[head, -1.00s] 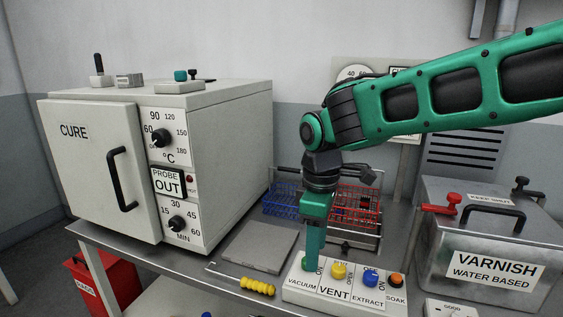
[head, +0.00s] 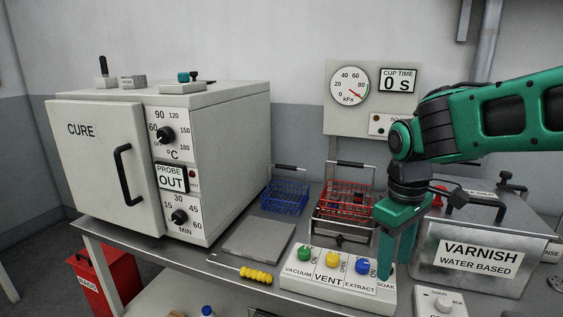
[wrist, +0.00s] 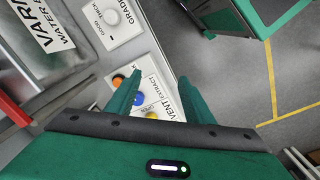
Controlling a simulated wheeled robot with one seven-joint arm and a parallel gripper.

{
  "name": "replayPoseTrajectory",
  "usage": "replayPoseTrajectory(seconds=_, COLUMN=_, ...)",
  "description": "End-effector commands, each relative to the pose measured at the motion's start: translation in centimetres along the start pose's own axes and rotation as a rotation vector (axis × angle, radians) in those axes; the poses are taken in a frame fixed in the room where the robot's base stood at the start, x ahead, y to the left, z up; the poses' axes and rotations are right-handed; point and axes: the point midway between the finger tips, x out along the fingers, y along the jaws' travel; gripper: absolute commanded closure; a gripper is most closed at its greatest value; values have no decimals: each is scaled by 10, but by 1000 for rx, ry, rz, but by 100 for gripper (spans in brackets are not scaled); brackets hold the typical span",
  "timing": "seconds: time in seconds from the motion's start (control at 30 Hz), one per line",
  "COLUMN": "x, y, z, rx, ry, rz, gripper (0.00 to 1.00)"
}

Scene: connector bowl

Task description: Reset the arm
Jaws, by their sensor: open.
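My green arm reaches in from the right in the head view. My gripper (head: 397,262) points down over the right end of the white valve panel (head: 325,280), near the SOAK label. In the wrist view my gripper (wrist: 158,92) shows two separated fingers with nothing between them but the panel beyond. The panel has a green knob (head: 305,253), a yellow knob (head: 332,259) and a blue knob (head: 362,266). The orange knob is hidden behind my gripper in the head view but shows in the wrist view (wrist: 118,81). I cannot tell whether the fingertips touch the panel.
The varnish tank (head: 470,285) stands close to the right of my gripper. A red basket (head: 345,200) and a blue basket (head: 286,197) stand behind the panel. The CURE oven (head: 100,170) fills the left. A flat grey plate (head: 258,238) lies between oven and panel.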

Motion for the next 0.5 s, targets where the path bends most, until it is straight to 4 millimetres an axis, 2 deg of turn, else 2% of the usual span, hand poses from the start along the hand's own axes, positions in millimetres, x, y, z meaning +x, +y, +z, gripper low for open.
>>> replayPoseTrajectory(seconds=0.03, x=2, y=15, z=25, rx=106, ry=-1, rz=2, gripper=52)
replayPoseTrajectory(seconds=0.13, x=9, y=38, z=83, rx=359, ry=-6, rz=0, gripper=52)
replayPoseTrajectory(seconds=0.2, x=17, y=48, z=126, rx=548, ry=-9, rz=-7, gripper=52)
replayPoseTrajectory(seconds=0.3, x=29, y=50, z=181, rx=796, ry=-12, rz=-21, gripper=52)
replayPoseTrajectory(seconds=0.4, x=40, y=45, z=220, rx=987, ry=-13, rz=-38, gripper=52)
replayPoseTrajectory(seconds=0.5, x=48, y=40, z=243, rx=1106, ry=-14, rz=-50, gripper=52)
